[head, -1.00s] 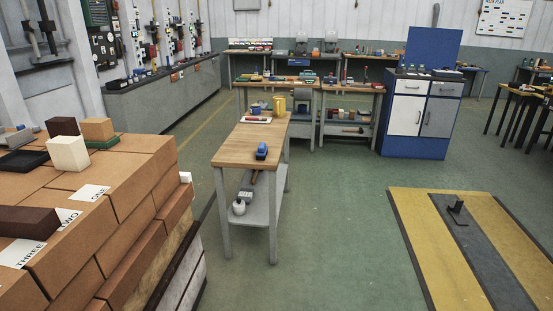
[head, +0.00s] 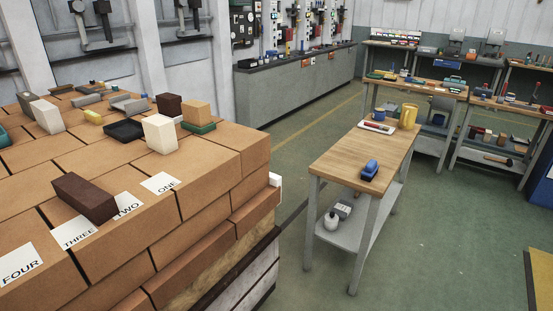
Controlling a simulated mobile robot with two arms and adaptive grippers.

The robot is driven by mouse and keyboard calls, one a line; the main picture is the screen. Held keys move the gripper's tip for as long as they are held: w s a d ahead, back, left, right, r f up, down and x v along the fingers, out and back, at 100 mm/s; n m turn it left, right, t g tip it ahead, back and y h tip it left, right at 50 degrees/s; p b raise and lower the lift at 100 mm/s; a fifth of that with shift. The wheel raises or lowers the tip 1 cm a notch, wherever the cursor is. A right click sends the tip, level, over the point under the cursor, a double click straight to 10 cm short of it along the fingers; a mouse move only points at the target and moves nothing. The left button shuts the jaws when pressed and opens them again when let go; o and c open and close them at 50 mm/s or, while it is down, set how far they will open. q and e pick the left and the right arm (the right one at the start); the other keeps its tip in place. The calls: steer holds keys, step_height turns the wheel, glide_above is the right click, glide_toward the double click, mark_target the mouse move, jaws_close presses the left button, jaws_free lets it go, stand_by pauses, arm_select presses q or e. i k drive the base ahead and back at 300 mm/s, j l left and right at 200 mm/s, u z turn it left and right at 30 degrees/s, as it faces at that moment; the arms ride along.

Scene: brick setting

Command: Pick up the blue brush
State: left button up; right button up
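The blue brush (head: 370,170) lies on the near part of a narrow wooden-topped workbench (head: 348,160), right of centre in the head view. It has a blue top and a dark underside. Neither of my grippers shows in the head view, so I cannot see their state or where they are relative to the brush.
A large stack of bricks (head: 190,225) fills the left, with number cards, a dark brown brick (head: 84,197) and a white block (head: 159,133) on top. A yellow mug (head: 408,117) and a tray (head: 377,127) stand at the bench's far end. Green floor (head: 440,235) is clear to the right.

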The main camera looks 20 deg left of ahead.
mark_target(370, 171)
steer(key=u, duration=2.55)
steer(key=z, duration=2.55)
steer(key=u, duration=0.4)
steer(key=i+l+u, duration=0.5)
steer(key=i+l, duration=0.2)
steer(key=l, duration=0.15)
steer(key=i+l+u, duration=0.25)
steer(key=l, duration=0.25)
